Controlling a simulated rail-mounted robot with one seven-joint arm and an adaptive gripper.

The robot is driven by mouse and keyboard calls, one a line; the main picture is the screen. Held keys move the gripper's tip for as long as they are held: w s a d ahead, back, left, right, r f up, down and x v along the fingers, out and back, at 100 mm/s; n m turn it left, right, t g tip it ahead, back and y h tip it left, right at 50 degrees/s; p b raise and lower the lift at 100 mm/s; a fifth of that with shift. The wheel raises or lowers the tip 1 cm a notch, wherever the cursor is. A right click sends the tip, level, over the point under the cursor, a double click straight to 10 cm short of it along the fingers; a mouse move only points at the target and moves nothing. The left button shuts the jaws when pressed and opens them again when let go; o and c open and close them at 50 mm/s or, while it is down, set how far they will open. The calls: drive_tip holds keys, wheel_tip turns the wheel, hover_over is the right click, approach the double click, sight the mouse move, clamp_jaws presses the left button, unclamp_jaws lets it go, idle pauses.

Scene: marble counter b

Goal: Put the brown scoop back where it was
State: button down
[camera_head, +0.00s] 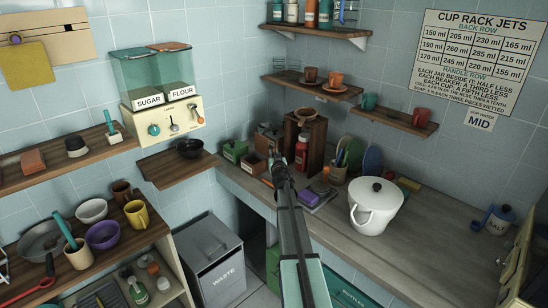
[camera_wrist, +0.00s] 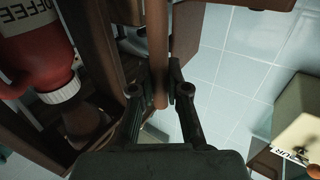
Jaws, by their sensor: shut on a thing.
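My gripper (camera_head: 277,160) is near the back corner of the counter, at the left of a dark wooden stand (camera_head: 316,142). In the wrist view, my gripper (camera_wrist: 160,90) is shut on the brown scoop's handle (camera_wrist: 160,40), which runs upward out of the picture between the two fingers. The scoop's far end is outside the wrist view, and I cannot clearly make it out in the head view.
Green and brown boxes (camera_head: 234,150) stand left of my gripper. A purple-topped item (camera_head: 318,194), a white pot (camera_head: 376,205) and a utensil holder (camera_head: 338,174) stand right. The sugar and flour dispenser (camera_head: 160,115) is on the left wall.

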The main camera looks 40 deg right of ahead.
drive_tip(key=shift+f, duration=0.2)
drive_tip(key=shift+f, duration=0.15)
drive_tip(key=c, duration=1.2)
unclamp_jaws()
drive_tip(key=shift+s+a+r, duration=0.1)
drive_tip(key=shift+s+r, duration=0.1)
drive_tip(key=b+v, duration=0.1)
drive_tip(key=v, duration=1)
drive_tip(key=shift+s+a+b, duration=0.15)
drive_tip(key=shift+s+b, duration=0.15)
drive_tip(key=shift+b, duration=0.05)
